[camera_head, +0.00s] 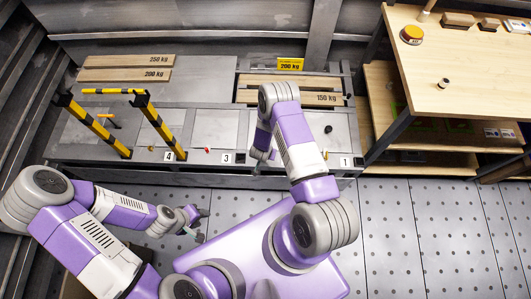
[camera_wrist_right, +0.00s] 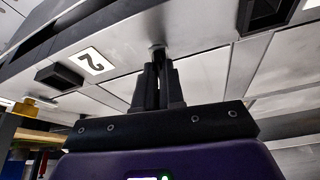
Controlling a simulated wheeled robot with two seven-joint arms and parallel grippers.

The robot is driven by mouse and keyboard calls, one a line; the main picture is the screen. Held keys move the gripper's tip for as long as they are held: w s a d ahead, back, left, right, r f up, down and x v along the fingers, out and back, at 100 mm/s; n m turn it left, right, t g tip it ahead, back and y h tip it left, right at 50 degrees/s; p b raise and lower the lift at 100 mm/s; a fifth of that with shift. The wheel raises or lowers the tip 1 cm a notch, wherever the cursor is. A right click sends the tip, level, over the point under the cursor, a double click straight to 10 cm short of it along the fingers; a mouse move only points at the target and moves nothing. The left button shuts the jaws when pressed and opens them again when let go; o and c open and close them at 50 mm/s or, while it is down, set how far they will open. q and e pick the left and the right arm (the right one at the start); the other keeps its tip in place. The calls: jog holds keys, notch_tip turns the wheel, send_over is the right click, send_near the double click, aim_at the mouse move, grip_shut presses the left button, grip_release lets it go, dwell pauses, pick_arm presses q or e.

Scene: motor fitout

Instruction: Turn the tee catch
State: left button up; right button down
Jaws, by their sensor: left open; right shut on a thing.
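My right gripper (camera_wrist_right: 158,70) is shut on a small dark stem at the front edge of the grey bench (camera_wrist_right: 205,62), beside the number 2 label (camera_wrist_right: 90,61). The stem appears to be the tee catch (camera_wrist_right: 158,48); the fingers hide most of it, so its turn angle cannot be told. In the head view my right gripper (camera_head: 262,153) is at the bench front, partly hidden by its own arm, between labels 3 (camera_head: 227,158) and 1 (camera_head: 346,162). My left gripper (camera_head: 202,225) is open and empty above the floor, away from the bench.
Yellow-black striped frames (camera_head: 155,125) stand at the bench's left. Weight-marked wooden boards (camera_head: 128,61) lie at the back left, another (camera_head: 325,98) behind my right arm. A small red knob (camera_head: 207,150) and black knob (camera_head: 328,129) show on the bench. A wooden shelf unit (camera_head: 470,75) stands right.

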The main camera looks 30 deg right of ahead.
jog(key=shift+d+n+t+y, duration=0.1)
jog(key=shift+n+t+y, duration=0.2)
jog(key=shift+n, duration=0.8)
jog(key=c, duration=1.2)
grip_release()
jog(key=shift+c, duration=0.2)
jog(key=shift+s, duration=0.1)
jog(key=p+v, duration=0.2)
jog(key=v, duration=0.5)
jog(key=shift+r, duration=0.25)
jog(key=shift+s, duration=0.1)
